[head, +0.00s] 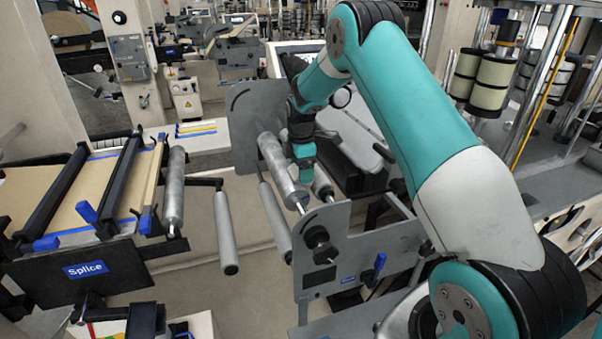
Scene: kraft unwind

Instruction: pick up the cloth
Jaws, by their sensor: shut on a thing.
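My gripper (304,176) points down at the end of my teal arm, over the metal rollers between two grey side plates. It is small and partly dark in the head view. Its jaws are shut on the cloth, close to the upper roller (283,168). I cannot tell whether the gripper or the cloth touches the roller.
The near grey side plate (322,264) with black knobs and a blue handle (379,262) stands in front of the gripper; the far plate (257,130) is behind it. A splice table (85,208) with kraft paper is at the left.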

